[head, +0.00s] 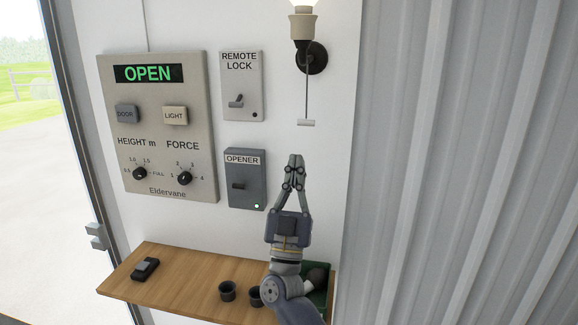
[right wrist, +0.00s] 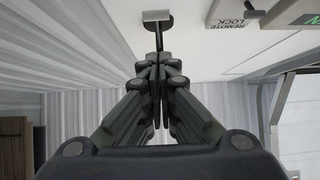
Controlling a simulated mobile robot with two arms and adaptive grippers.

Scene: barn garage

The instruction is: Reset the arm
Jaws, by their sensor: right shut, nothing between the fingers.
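My right gripper (head: 294,160) is shut and empty, raised in front of the white wall. It is to the right of the grey opener box (head: 246,190), whose small green light is lit. The gripper's fingertips are below the white pull handle (head: 306,122) that hangs on a cord from the lamp (head: 304,28). In the right wrist view my shut fingers (right wrist: 157,70) point toward the pull handle (right wrist: 157,16), with a visible gap in the head view. My left gripper is not in view.
A control panel (head: 160,168) reading OPEN and a remote lock switch box (head: 242,108) are on the wall. Below, a wooden shelf (head: 185,275) holds a dark remote (head: 145,269), two dark cups (head: 227,291) and a green tray (head: 318,296). Corrugated metal wall (head: 460,170) is on the right.

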